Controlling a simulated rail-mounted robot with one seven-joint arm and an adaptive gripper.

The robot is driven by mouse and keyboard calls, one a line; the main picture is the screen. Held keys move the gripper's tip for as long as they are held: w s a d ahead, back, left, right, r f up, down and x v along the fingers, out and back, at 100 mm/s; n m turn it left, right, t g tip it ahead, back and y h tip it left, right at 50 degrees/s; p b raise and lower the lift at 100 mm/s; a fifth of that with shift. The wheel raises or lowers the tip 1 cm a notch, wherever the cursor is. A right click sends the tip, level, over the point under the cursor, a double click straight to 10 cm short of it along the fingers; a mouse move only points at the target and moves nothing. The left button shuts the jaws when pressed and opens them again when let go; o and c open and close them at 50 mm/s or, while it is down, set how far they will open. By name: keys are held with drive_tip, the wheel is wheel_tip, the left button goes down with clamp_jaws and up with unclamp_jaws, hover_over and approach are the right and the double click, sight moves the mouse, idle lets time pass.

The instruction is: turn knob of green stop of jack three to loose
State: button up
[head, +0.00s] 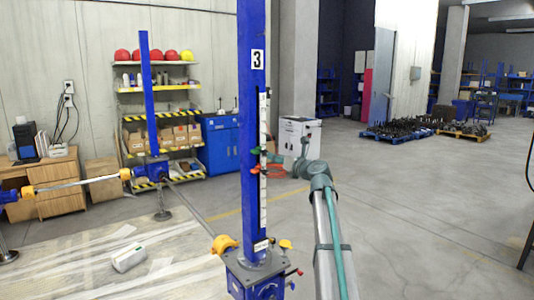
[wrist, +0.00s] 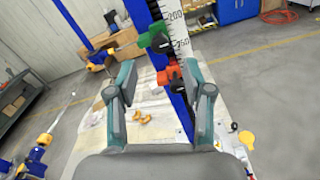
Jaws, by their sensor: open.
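Jack three is a blue upright column (head: 252,110) with a "3" label and a white scale (wrist: 174,22). On the column sits the green stop (head: 256,151), with a red stop (head: 255,169) just below it. In the wrist view the green stop (wrist: 156,38) is ahead of and above my fingertips, its dark knob end towards the camera. The red stop (wrist: 167,77) shows between my fingers. My gripper (wrist: 159,82) is open and empty, and it also shows close to the right of the column in the head view (head: 276,160). I cannot tell the knob's exact turn.
The column stands on a blue base (head: 255,270) with yellow caps. Another blue jack (head: 149,100) with a shaft stands at left, before shelves (head: 160,130) with helmets. A white block (head: 128,258) lies on the floor. The floor at right is mostly free.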

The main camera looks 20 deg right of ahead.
sight(266, 153)
drive_tip(key=w+p, duration=0.1)
drive_tip(key=w, duration=0.2)
drive_tip(key=w+a+p, duration=0.1)
drive_tip(key=w, duration=0.3)
drive_tip(key=shift+a, duration=0.2)
clamp_jaws()
